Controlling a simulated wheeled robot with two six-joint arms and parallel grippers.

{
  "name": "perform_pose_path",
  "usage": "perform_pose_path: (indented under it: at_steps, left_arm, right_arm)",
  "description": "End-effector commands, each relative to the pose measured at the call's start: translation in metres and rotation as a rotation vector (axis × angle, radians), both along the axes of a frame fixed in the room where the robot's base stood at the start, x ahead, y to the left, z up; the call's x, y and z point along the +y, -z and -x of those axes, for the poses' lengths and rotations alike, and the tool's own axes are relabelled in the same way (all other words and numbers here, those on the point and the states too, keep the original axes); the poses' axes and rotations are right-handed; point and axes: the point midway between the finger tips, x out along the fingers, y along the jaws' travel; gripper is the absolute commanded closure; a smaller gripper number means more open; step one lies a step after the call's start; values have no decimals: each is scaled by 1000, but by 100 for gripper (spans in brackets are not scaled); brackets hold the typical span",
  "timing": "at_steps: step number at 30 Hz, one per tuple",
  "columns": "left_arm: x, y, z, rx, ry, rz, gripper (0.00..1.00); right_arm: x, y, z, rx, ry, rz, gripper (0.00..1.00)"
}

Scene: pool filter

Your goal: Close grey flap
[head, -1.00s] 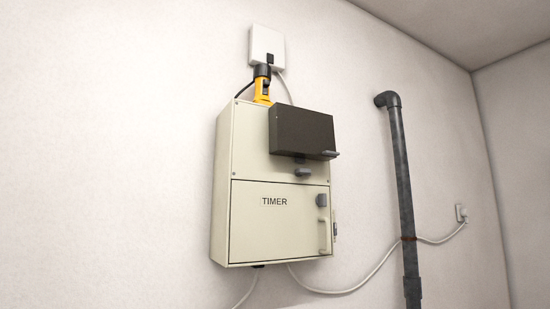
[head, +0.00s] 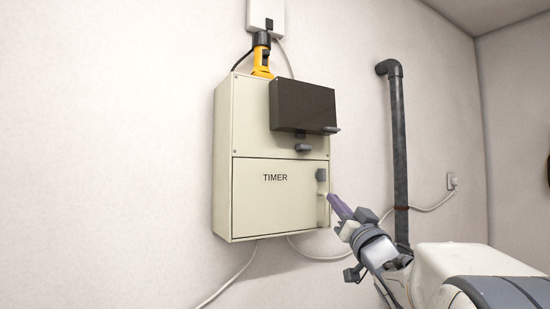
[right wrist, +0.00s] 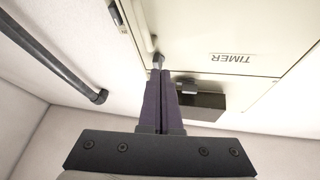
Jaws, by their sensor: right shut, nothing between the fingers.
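The dark grey flap (head: 302,106) stands out from the upper part of the beige timer box (head: 240,195), swung up, with a small grey tab (head: 330,130) at its lower right corner. A grey catch (head: 303,148) sits on the box below it. In the right wrist view, which is upside down, a dark block that looks like the flap (right wrist: 205,103) shows beyond the fingers. My right gripper (head: 332,197) is shut and empty, its purple fingertips close to the right edge of the TIMER door, below the flap. Contact there cannot be told. My left gripper is out of view.
The TIMER door is shut, with a grey knob (head: 321,175) and a pale handle (head: 322,211) at its right. A yellow plug (head: 262,62) sits above the box. A dark pipe (head: 398,150) and white cables run along the wall to the right.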

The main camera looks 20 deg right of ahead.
Motion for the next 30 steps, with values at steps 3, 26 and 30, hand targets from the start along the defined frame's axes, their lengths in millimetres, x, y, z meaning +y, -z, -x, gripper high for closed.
perform_pose_path:
  at_steps: [3, 26, 30]
  left_arm:
    - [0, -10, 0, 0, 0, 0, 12]
    - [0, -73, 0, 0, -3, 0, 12]
    - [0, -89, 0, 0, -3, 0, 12]
  right_arm:
    - [-31, -55, 49, -154, -17, 98, 100]
    - [-31, -157, 47, -271, -120, 233, 100]
    - [-31, -167, 25, -269, -119, 230, 100]
